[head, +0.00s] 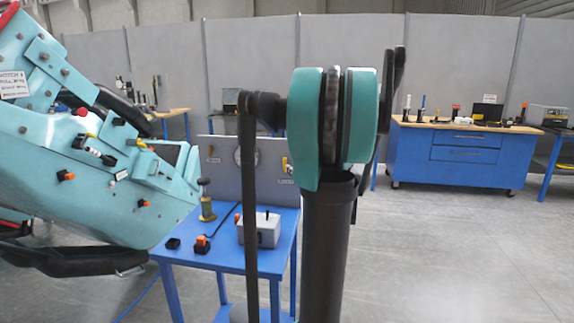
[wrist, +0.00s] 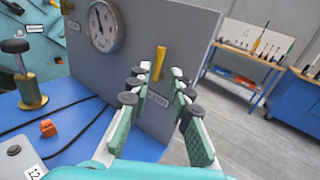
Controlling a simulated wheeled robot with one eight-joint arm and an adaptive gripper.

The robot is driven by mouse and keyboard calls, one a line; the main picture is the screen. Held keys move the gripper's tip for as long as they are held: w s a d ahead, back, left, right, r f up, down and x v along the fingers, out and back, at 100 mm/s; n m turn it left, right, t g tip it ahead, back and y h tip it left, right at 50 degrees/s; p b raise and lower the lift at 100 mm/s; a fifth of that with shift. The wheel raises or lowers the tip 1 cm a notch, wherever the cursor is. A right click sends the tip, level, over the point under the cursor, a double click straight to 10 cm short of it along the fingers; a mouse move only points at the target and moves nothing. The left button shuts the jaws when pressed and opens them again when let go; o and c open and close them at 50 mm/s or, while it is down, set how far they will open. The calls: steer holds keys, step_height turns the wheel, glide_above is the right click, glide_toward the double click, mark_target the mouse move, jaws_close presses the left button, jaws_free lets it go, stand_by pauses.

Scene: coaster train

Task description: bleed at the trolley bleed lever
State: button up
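The bleed lever (wrist: 160,62) is a yellow handle on the grey upright panel (wrist: 75,50) of the blue trolley, pointing nearly straight up. A small label (wrist: 157,98), too blurred to read surely, sits below it. The lever also shows in the head view (head: 285,164), close beside my arm. My gripper (wrist: 157,88) is open and empty, its green-padded fingers reaching toward the panel. In the wrist view the lever appears in the gap between the fingertips; I cannot tell whether they touch it. My arm hides the gripper in the head view.
A round gauge (wrist: 103,26) is on the panel, left of the lever. On the trolley (head: 222,250) stand a brass plunger (head: 207,202), an orange-topped button (head: 202,243) and a grey box (head: 262,230). A teal coaster car (head: 90,170) is at left. Floor at right is clear.

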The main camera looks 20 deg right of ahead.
mark_target(285, 162)
steer(key=w, duration=0.7)
steer(key=shift+w, duration=0.1)
jaws_close()
